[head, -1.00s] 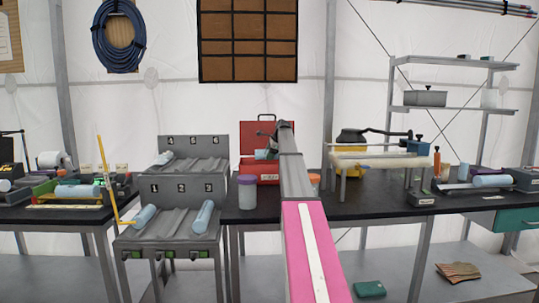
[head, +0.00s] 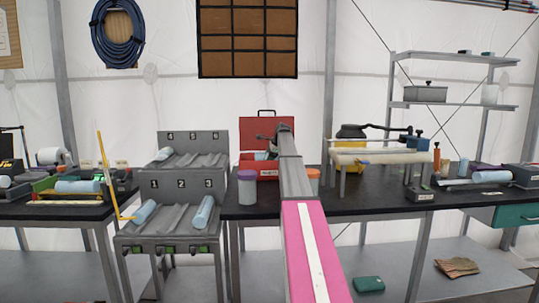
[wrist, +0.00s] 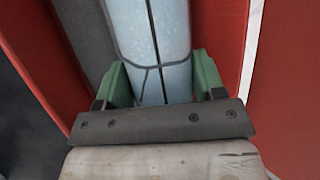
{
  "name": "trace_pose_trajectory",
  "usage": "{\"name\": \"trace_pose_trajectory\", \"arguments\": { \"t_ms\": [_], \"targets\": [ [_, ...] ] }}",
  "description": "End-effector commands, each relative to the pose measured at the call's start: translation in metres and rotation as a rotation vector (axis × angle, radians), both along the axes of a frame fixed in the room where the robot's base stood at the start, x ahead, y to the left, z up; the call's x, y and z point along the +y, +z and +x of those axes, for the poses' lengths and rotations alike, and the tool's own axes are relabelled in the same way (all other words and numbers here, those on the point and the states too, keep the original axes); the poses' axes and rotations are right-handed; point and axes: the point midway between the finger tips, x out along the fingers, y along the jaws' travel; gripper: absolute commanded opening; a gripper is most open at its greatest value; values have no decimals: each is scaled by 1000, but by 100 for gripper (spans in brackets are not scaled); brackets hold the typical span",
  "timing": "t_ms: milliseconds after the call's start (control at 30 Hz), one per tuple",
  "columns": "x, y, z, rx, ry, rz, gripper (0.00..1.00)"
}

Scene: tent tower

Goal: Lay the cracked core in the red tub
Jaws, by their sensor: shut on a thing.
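The cracked core (wrist: 155,35) is a pale blue cylinder with dark crack lines running along and across it. My gripper (wrist: 160,82) is shut on it, with a green finger on each side. The red tub (head: 268,174) stands on the dark bench in the head view, with a raised red panel behind it. Red walls of the tub (wrist: 215,60) lie on both sides of the core in the wrist view. A bit of the core (head: 261,156) shows at the tub's opening. Whether its underside touches the tub floor is hidden.
A purple-lidded jar (head: 247,188) stands left of the tub, and an orange-topped jar (head: 314,182) stands right, partly behind my arm. A grey numbered rack (head: 180,215) with pale cylinders stands at front left. A clamp stand (head: 375,160) is to the right.

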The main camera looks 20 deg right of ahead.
Motion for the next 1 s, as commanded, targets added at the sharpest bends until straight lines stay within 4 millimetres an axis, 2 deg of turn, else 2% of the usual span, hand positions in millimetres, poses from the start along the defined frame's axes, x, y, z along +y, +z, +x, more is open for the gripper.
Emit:
{"name": "trace_pose_trajectory", "arguments": {
  "t_ms": [500, 1000],
  "targets": [
    [0, -34, 0, -1, 0, 1, 26],
    [1, -46, -1, 9, 2, -2, 26]
  ]
}}
